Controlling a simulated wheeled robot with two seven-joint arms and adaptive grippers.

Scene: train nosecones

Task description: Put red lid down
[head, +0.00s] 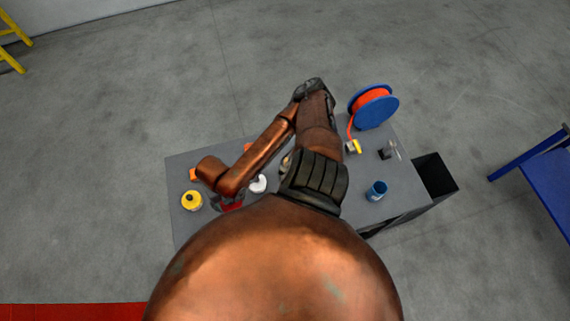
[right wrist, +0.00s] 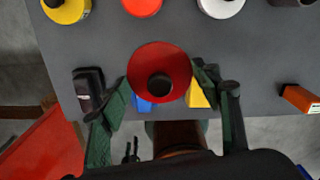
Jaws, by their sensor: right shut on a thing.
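The red lid (right wrist: 158,70) is round with a black knob in its middle. In the right wrist view it sits between the dark green fingers of my right gripper (right wrist: 161,88), which is shut on it. It is over the grey table near an edge; the gap beneath it cannot be told. In the head view a bit of red (head: 231,205), likely the lid, shows beside my right gripper (head: 222,204), mostly hidden by my arm. My left gripper is not in view.
On the grey table (head: 185,163) stand a yellow lidded container (head: 191,201), a white one (head: 258,184), a blue cup (head: 377,190) and a blue reel (head: 374,107) with orange line. In the right wrist view, blue (right wrist: 143,104) and yellow (right wrist: 199,95) pieces show beside the lid.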

